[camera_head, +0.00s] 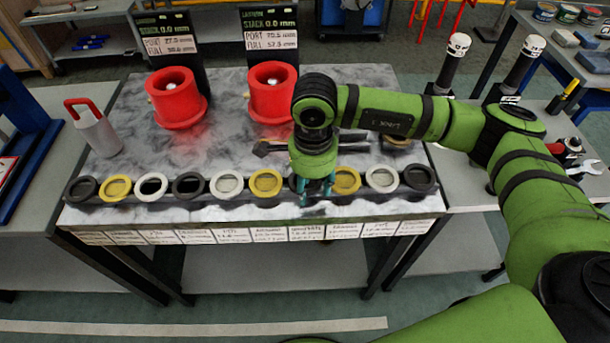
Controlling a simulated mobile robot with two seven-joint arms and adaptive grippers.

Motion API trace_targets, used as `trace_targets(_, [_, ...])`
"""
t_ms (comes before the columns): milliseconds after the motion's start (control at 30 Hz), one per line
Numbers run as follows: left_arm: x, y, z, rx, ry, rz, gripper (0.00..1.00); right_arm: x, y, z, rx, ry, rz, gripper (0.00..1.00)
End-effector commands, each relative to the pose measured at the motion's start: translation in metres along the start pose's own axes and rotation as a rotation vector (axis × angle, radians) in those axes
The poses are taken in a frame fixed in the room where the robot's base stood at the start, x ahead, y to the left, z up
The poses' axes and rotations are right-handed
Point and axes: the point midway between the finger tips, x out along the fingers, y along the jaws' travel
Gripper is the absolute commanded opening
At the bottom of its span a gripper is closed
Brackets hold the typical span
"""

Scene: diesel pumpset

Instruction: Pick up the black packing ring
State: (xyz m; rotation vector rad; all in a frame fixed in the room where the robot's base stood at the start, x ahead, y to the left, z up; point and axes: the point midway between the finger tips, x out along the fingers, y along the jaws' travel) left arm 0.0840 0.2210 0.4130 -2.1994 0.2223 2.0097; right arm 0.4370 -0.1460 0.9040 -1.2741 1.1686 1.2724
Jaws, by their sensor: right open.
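A row of rings lies along the front of the speckled table, with several dark ones among yellow and pale ones. One black ring (174,190) lies left of the middle, and dark grey rings lie at the left end (70,193) and right end (421,190). Another dark ring (293,185) is mostly hidden behind my right gripper (317,192). The right gripper points down over the row with its teal fingers apart, between a yellow ring on each side. I see nothing held in it. Whether it touches the hidden ring cannot be told. My left gripper is not in view.
Labels (225,236) line the table's front edge. Two red flanged cylinders (271,103) stand behind the row, and a grey canister with a red handle (97,134) stands at left. Dark flat tools (270,146) lie behind the gripper. A side bench with tools is at right.

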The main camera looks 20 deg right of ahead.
Motion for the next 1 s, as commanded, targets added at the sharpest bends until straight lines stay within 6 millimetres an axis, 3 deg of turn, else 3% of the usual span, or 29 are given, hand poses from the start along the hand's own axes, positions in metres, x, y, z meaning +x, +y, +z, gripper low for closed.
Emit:
trace_targets(200, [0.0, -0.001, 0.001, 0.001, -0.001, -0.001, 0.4, 0.002, 0.0, 0.001, 0.0, -0.002, -0.001, 0.45])
trace_targets(233, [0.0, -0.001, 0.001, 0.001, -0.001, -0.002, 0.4, 0.002, 0.0, 0.001, 0.0, -0.002, -0.001, 0.41])
trace_targets(333, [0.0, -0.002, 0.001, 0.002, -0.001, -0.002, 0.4, 0.002, 0.0, 0.001, 0.0, -0.002, -0.001, 0.01])
trace_targets(767, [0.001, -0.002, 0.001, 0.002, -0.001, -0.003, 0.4, 0.0, 0.0, 0.001, 0.0, -0.002, -0.001, 0.0])
trace_targets(1000, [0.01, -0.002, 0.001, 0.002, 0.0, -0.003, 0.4, -0.019, -0.001, 0.001, 0.0, -0.003, -0.005, 0.0])
